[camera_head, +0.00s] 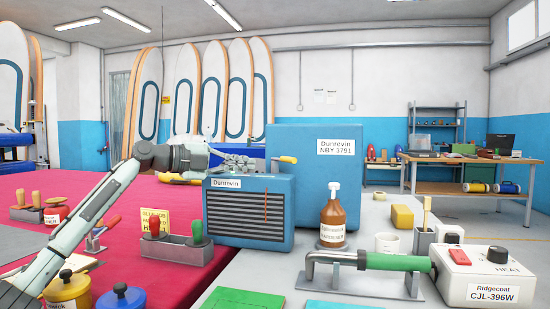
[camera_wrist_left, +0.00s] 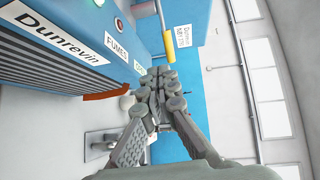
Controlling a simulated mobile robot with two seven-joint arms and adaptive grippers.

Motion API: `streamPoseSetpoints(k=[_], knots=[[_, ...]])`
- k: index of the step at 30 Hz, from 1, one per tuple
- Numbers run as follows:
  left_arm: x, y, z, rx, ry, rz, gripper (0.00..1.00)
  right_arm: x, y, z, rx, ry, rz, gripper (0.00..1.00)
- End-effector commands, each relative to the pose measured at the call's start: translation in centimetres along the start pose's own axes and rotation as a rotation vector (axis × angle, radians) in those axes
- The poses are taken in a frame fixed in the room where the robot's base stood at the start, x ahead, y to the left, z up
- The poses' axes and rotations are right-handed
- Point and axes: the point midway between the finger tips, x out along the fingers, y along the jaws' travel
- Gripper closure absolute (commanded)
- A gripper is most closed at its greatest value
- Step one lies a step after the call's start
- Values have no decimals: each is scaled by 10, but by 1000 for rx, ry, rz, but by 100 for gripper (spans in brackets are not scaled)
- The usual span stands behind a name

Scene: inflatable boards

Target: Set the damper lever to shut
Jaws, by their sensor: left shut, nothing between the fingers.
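A small lever with a yellow grip (camera_head: 288,159) sticks out at the top of the blue Dunrevin unit (camera_head: 217,211); I take it to be the damper lever. In the left wrist view the yellow grip (camera_wrist_left: 184,38) hangs on a grey rod, close to a FUMES label (camera_wrist_left: 117,46). My left gripper (camera_head: 250,163) is over the top of the unit, left of the grip. Its fingers (camera_wrist_left: 157,82) are shut and empty, apart from the grip in the left wrist view. The lever's base is partly hidden in the head view. My right gripper is not in view.
A larger blue Dunrevin box (camera_head: 300,185) stands right behind the unit. A brown bottle (camera_head: 333,215) stands at its right front. A green-handled tool (camera_head: 395,262) rests on a stand beside a white heat controller (camera_head: 485,270). A grey holder (camera_head: 172,252) with tools stands at left.

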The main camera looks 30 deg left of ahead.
Motion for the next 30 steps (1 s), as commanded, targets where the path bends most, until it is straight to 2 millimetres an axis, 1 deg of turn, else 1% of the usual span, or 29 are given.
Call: streamPoseSetpoints(k=[1, 6, 9, 12, 15, 18, 30], knots=[[12, -5, -1, -1, 3, -2, 100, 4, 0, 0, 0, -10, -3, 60], [48, -4, 0, -1, 1, -2, 100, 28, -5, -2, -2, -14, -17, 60], [64, -9, 0, 0, 1, -2, 100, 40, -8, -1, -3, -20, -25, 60], [76, -12, 0, 1, -1, -2, 100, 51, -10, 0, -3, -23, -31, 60], [84, -13, 0, 0, -1, 0, 100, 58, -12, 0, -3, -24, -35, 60], [88, -13, 0, 1, -1, 0, 100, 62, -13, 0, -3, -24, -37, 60], [89, -13, 0, 1, -2, 0, 100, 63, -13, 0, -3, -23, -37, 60]])
